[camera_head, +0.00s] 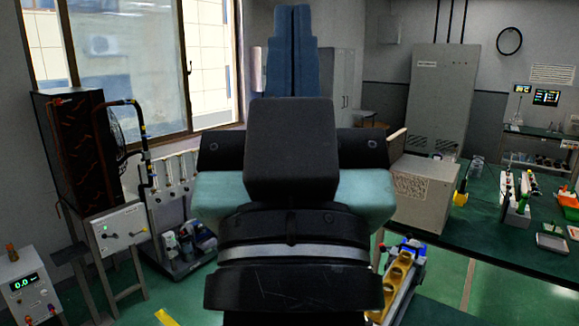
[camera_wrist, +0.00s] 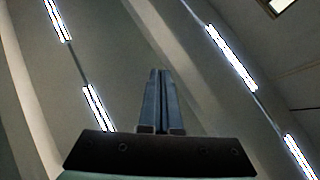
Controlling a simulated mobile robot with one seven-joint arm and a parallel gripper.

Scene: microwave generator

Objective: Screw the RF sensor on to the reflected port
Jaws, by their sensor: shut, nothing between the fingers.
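My gripper (camera_head: 292,50) stands upright in the middle of the head view, its two blue-grey fingers pointing up with their inner faces together. It is shut and holds nothing. In the wrist view my gripper (camera_wrist: 158,80) also shows shut, against the ceiling. It is apart from all objects. I cannot make out the RF sensor or the reflected port in either view; my arm and gripper block the middle of the head view.
A green bench (camera_head: 480,224) on the right bears a beige box (camera_head: 424,195) and small tools. A dark rack unit (camera_head: 75,140) and a white meter (camera_head: 28,285) stand at left. A yellow-holed holder (camera_head: 398,272) is low, right of my arm. Ceiling lights (camera_wrist: 231,57) show in the wrist view.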

